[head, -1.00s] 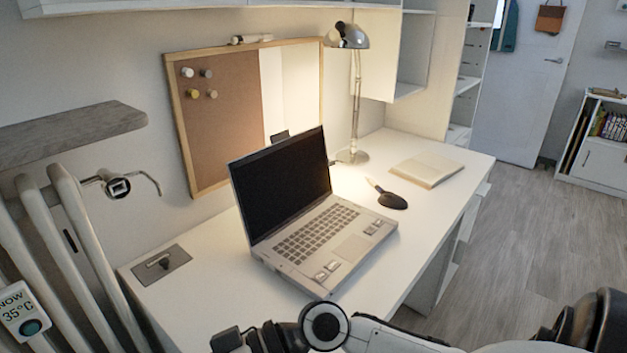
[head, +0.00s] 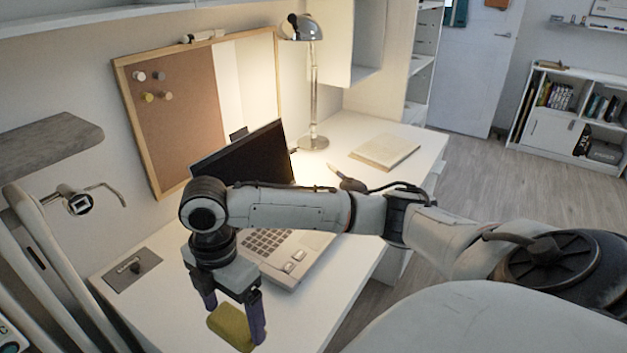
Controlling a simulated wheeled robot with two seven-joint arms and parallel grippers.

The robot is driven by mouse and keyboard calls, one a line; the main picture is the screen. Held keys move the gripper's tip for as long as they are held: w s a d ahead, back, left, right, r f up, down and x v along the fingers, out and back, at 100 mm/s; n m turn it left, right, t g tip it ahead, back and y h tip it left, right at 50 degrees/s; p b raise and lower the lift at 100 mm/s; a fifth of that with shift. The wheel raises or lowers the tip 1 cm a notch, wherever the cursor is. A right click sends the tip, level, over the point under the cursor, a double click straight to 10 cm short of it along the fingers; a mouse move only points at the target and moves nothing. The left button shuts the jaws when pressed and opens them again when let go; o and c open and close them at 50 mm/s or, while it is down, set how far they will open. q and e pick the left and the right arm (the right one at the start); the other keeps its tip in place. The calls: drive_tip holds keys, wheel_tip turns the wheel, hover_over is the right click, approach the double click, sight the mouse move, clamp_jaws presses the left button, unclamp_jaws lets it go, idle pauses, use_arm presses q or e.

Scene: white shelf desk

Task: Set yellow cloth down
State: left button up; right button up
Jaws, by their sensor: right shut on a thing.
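The yellow cloth (head: 229,325) shows in the head view near the front left of the white desk, at the fingers of my right gripper (head: 232,318). My right gripper points down and is shut on the cloth, with one purple-tipped finger on each side of it. The cloth is at or just above the white desk top (head: 165,312); I cannot tell whether it touches. My left gripper is not in view.
An open laptop (head: 255,155) stands behind my right arm, partly hidden by it. A lamp (head: 313,95) and a book (head: 385,151) are farther back. A grey plate (head: 133,269) lies at the left. Desk surface left of the cloth is clear.

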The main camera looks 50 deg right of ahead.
drive_tip(key=d+f, duration=0.1)
drive_tip(key=f, duration=0.2)
drive_tip(key=d+f, duration=0.1)
drive_tip(key=f, duration=0.1)
drive_tip(key=d+f, duration=0.1)
drive_tip(key=f, duration=0.2)
drive_tip(key=shift+w+f, duration=0.25)
drive_tip(key=shift+f, duration=0.1)
drive_tip(key=o, duration=0.9)
wheel_tip(320, 180, up, 12)
drive_tip(key=shift+r, duration=0.1)
